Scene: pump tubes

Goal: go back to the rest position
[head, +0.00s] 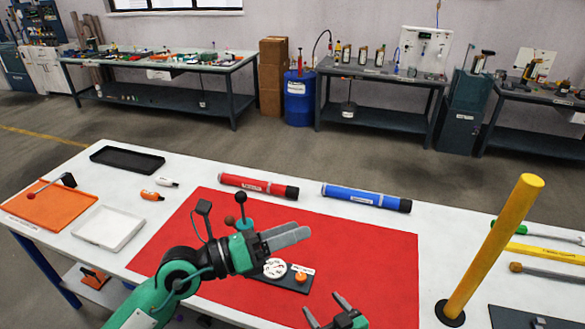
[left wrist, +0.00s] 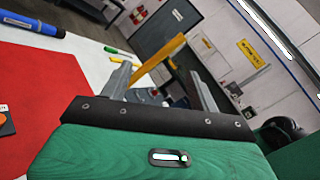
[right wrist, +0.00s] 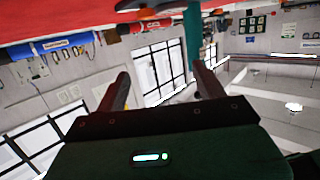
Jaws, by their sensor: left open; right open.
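My left gripper (head: 288,238) is open and empty above the red mat (head: 390,250), pointing right in the head view. In the left wrist view its fingers (left wrist: 160,90) stand apart with nothing between them. My right gripper (head: 335,314) is open at the bottom edge of the head view, over the mat's front part. Its fingers (right wrist: 158,88) are apart and empty in the right wrist view. A red tube (head: 255,186) and a blue tube (head: 365,197) lie along the mat's back edge.
A yellow post (head: 498,245) stands upright at the right. A dark plate with a gauge (head: 274,268) and orange knob (head: 301,278) lies on the mat. An orange tray (head: 45,207), white tray (head: 108,230) and black tray (head: 127,159) sit at the left. Tools lie far right.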

